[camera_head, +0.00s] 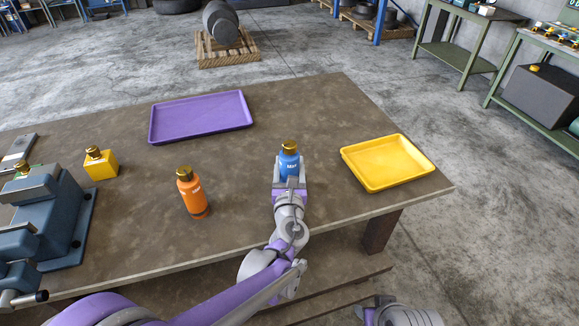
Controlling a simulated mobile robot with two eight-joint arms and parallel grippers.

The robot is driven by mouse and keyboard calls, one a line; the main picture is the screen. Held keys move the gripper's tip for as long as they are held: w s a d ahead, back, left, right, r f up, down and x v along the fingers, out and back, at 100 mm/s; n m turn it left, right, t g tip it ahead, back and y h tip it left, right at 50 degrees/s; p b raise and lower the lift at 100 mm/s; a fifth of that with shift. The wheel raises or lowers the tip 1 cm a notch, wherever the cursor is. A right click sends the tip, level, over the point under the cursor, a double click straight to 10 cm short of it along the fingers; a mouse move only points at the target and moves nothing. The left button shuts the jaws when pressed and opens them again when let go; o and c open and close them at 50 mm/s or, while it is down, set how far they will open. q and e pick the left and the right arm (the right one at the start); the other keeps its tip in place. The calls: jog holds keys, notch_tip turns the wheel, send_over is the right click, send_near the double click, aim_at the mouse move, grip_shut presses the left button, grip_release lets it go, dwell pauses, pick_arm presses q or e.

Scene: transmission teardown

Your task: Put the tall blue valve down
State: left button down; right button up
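The tall blue valve (289,160), a bottle-like cylinder with a gold cap, stands upright toward the right of the table. My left gripper (289,182) reaches it from the near side, with a finger on each side of its lower body. The fingers appear closed on it. Its base is hidden by the gripper, so I cannot tell whether it touches the table (240,230). My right gripper (368,312) shows only partly at the bottom edge, beyond the table's front; its fingers are not clear.
An orange valve (192,195) stands left of the blue one. A yellow tray (388,163) lies to the right and a purple tray (200,116) at the back, both empty. A yellow block-shaped valve (101,165) and a blue-grey vise (45,215) are at the left.

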pick_arm(q)
jog(key=shift+f, duration=0.2)
jog(key=shift+f, duration=0.15)
jog(key=shift+c, duration=0.7)
grip_release()
jog(key=shift+s+r, duration=0.2)
jog(key=shift+s, duration=0.05)
jog(key=s+b, duration=0.1)
jog(key=s, duration=1)
jog(key=shift+s, duration=0.3)
jog(key=shift+f, duration=0.1)
